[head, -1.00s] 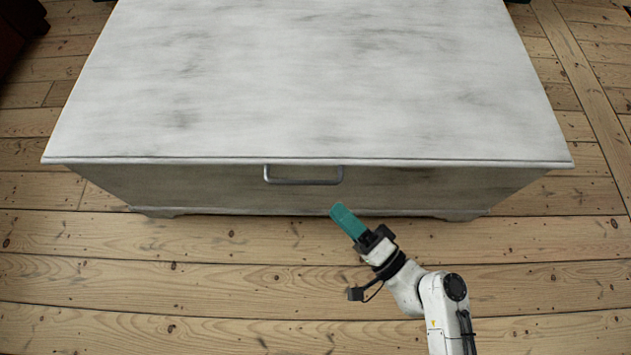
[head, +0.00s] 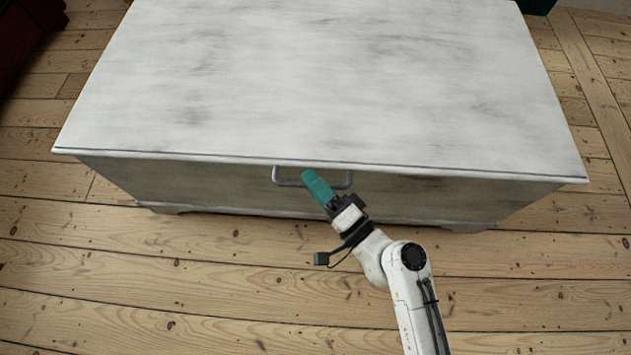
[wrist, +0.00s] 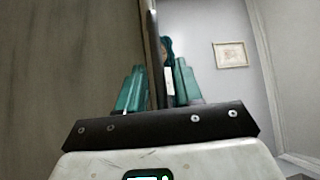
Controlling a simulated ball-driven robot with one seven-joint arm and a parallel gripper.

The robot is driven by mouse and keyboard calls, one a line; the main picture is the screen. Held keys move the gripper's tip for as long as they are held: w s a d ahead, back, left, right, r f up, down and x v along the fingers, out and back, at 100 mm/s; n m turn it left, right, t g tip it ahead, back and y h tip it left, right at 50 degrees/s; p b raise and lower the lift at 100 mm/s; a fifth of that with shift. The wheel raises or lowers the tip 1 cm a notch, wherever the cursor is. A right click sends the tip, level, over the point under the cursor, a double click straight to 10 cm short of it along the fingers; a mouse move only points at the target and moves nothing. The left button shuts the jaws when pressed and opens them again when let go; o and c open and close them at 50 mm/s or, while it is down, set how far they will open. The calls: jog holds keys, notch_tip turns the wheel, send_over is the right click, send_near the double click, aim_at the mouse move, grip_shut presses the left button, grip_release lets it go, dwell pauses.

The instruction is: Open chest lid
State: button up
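The chest is closed, and its pale marbled lid (head: 330,80) lies flat on top. A grey metal handle (head: 284,182) is on the front just below the lid's edge. My gripper (head: 310,176) is in front of the handle and covers part of it in the head view. In the wrist view the two teal fingers of my gripper (wrist: 158,72) stand apart. A dark narrow edge or bar shows between them; I cannot tell if it is the handle or the lid rim. The chest front (wrist: 70,70) fills the left of that view. Contact is unclear.
Bare floorboards (head: 150,270) lie clear in front of the chest and at its sides. A dark red piece of furniture (head: 28,35) stands at the far left. A framed picture (wrist: 230,55) hangs on a wall in the wrist view.

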grip_shut()
dwell(0.3)
